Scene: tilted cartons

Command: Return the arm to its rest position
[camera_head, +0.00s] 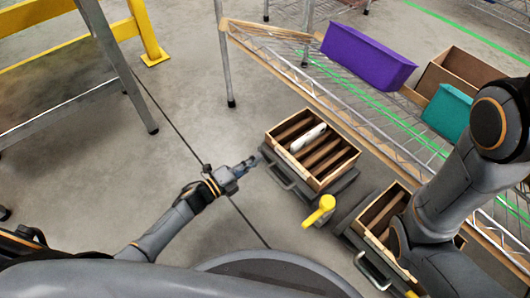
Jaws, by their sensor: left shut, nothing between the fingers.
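My left gripper (246,166) is shut and empty. It is above the grey floor, just left of a wooden carton (318,176) with slats across it, and apart from it. A white object (308,138) lies in one of that carton's slots. My left arm (168,232) reaches in from the lower left. My right arm (455,190) fills the right side, and its gripper does not show. It hides part of a second wooden carton (377,208).
A wire shelf (290,62) runs along the right with a purple bin (365,55), a teal bin (447,112) and a brown box (458,66). A yellow handle (320,211) stands near the first carton. A yellow rail (45,58) is at upper left. Floor (200,110) between is clear.

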